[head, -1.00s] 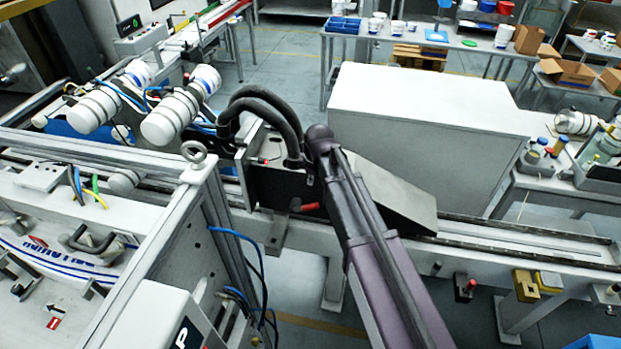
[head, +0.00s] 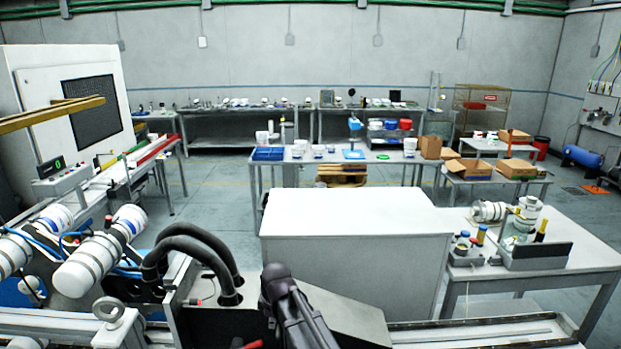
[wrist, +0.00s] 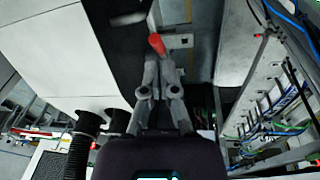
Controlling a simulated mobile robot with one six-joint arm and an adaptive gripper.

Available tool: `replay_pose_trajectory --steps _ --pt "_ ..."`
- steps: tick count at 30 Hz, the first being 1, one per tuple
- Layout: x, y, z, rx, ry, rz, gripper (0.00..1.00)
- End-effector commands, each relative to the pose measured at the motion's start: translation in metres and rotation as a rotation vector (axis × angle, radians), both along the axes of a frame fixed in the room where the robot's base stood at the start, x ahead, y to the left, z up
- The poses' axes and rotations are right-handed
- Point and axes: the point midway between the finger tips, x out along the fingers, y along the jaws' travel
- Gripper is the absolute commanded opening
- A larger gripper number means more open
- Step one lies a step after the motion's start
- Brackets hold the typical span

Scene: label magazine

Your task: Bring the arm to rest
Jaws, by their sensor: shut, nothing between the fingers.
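My gripper (wrist: 158,62) is in the middle of the wrist view, with its two grey fingers drawn together at the tips and nothing between them. A red-ended lever (wrist: 157,44) shows right by the fingertips; I cannot tell whether they touch it. My dark arm rises from the bottom edge of the head view, over the machine's grey sloped cover (head: 345,318). The gripper itself cannot be made out in the head view.
Thick black hoses (head: 195,250) and white cylinders (head: 95,258) stand left of my arm. A big white cabinet (head: 355,240) is just behind it. A table (head: 540,270) with bottles and jars is at the right. Open floor (head: 225,185) lies beyond.

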Motion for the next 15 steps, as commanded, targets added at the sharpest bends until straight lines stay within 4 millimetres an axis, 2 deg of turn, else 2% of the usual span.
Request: replay_pose_trajectory --steps 1,3,8,15 --pt "-0.007 -0.022 -0.011 0.001 0.013 -0.074 0.00" --pt "-0.013 -0.049 -0.019 0.001 0.030 -0.187 0.00" --pt "-0.031 -0.110 -0.037 0.002 0.071 -0.463 0.00" --pt "-0.068 -0.193 -0.064 0.001 0.126 -0.880 0.00"
